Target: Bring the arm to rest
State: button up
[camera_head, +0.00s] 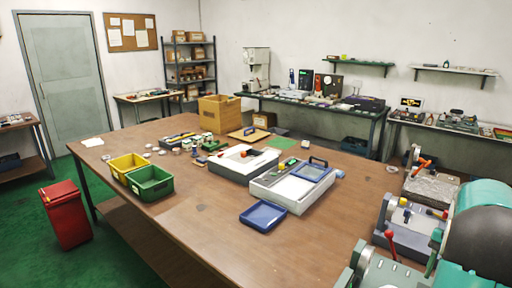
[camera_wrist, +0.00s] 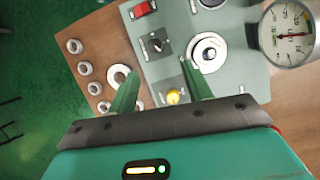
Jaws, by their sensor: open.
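My gripper (camera_wrist: 160,70) shows in the wrist view with its two green fingers apart and nothing between them. It is above a grey-green panel (camera_wrist: 168,72) that has a black knob, a red switch and a yellow button. A silver ring-shaped part (camera_wrist: 208,53) sits on the panel near the right fingertip. A larger pale ring (camera_wrist: 119,77) lies by the left finger, partly hidden by it. In the head view, teal parts of my arm fill the lower right corner; I cannot clearly make out the fingers there.
Several small rings (camera_wrist: 85,68) lie on a brown wooden surface at left in the wrist view. A round gauge (camera_wrist: 287,33) stands at right. In the head view, the wooden table (camera_head: 190,220) holds bins, grey trays and a blue tray (camera_head: 263,216). Its front area is clear.

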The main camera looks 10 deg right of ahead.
jog(key=w+a+r+n+t+h, duration=0.1)
jog(key=a+r+n+t+h, duration=0.3)
jog(key=a, duration=0.7)
jog(key=w+a+r+n+g+y, duration=0.15)
jog(key=a+r, duration=0.45)
jog(key=a, duration=0.6)
jog(key=s+a+n+t, duration=0.2)
jog(key=s+a, duration=0.2)
jog(key=a, duration=0.4)
jog(key=s+a+f+n+t, duration=0.1)
jog(key=s+a+n+t, duration=0.2)
jog(key=s+a, duration=0.2)
jog(key=a+h, duration=0.1)
jog(key=a, duration=0.2)
jog(key=shift+s+f+n+t, duration=0.2)
jog(key=shift+s+n+t, duration=0.1)
jog(key=shift+n+t, duration=0.05)
jog(key=shift+a, duration=0.1)
jog(key=c, duration=0.3)
jog(key=shift+s, duration=0.15)
